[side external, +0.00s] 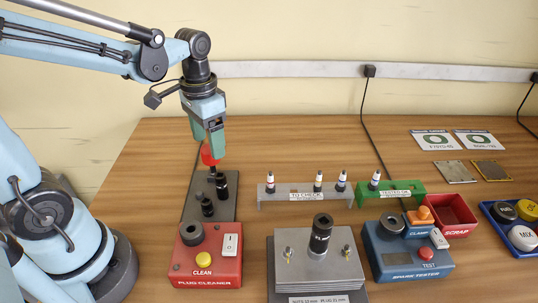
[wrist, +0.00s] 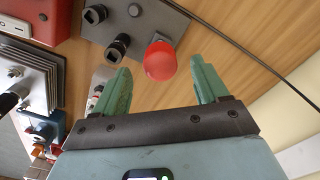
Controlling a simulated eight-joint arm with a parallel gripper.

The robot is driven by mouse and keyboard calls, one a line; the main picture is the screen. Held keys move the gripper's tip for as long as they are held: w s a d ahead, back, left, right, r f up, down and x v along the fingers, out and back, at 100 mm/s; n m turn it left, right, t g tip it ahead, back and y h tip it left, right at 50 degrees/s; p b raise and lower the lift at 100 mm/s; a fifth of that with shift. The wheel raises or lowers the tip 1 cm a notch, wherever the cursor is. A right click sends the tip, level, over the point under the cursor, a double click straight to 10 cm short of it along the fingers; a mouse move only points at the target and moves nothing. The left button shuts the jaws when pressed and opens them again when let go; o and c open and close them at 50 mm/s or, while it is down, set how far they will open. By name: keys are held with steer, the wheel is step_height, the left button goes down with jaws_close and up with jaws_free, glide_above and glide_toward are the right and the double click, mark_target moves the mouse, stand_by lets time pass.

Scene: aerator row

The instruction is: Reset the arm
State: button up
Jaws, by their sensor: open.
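My gripper (side external: 208,145) is at the left of the bench, pointing down above a dark grey tool plate (side external: 226,210). In the wrist view my gripper (wrist: 159,66) is open, its two green fingers wide apart. A red, round-topped piece (side external: 207,156) is at the fingertips. In the wrist view the red piece (wrist: 160,62) shows between and just beyond the tips, with gaps on both sides. It stands over the plate; its lower part looks dark. I cannot tell how far the fingers reach down beside it.
Black sockets (side external: 222,186) stand on the plate. In front are a red plug cleaner (side external: 210,270), a grey socket block (side external: 290,245) and a blue spark tester (side external: 385,262). Grey (side external: 290,200) and green (side external: 405,188) racks hold plugs. A red scrap bin (side external: 455,212) is right.

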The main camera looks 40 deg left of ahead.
steer(key=shift+r, duration=1.25)
steer(key=t, duration=0.1)
steer(key=d+t, duration=0.1)
steer(key=s+t, duration=0.1)
steer(key=shift+s+d+r+n, duration=0.1)
steer(key=shift+d+r+n, duration=0.15)
steer(key=shift+d+n, duration=0.05)
steer(key=t, duration=0.1)
steer(key=d+t, duration=0.1)
steer(key=t, duration=0.2)
steer(key=shift+s+d+r+n, duration=0.15)
steer(key=shift+s+d+n, duration=0.15)
steer(key=shift+n, duration=0.1)
